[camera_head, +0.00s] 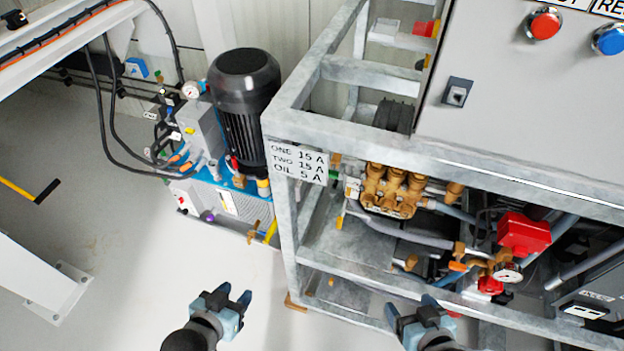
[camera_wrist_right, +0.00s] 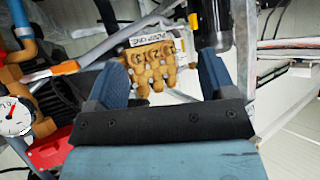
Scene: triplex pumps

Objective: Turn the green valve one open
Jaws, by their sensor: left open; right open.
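No valve that I can clearly tell as green valve one shows. My left gripper (camera_head: 236,294) is open and empty, over the floor left of the rack's front. My right gripper (camera_head: 410,305) is open and empty, in front of the rack's lower rail, apart from the pump.
The galvanized rack frame (camera_head: 440,157) has rails across its front. Inside are a red box (camera_head: 523,234), pipes and a gauge (camera_head: 508,272). A black motor (camera_head: 243,105) on a blue unit stands left of the rack. The floor (camera_head: 120,240) at left is mostly clear.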

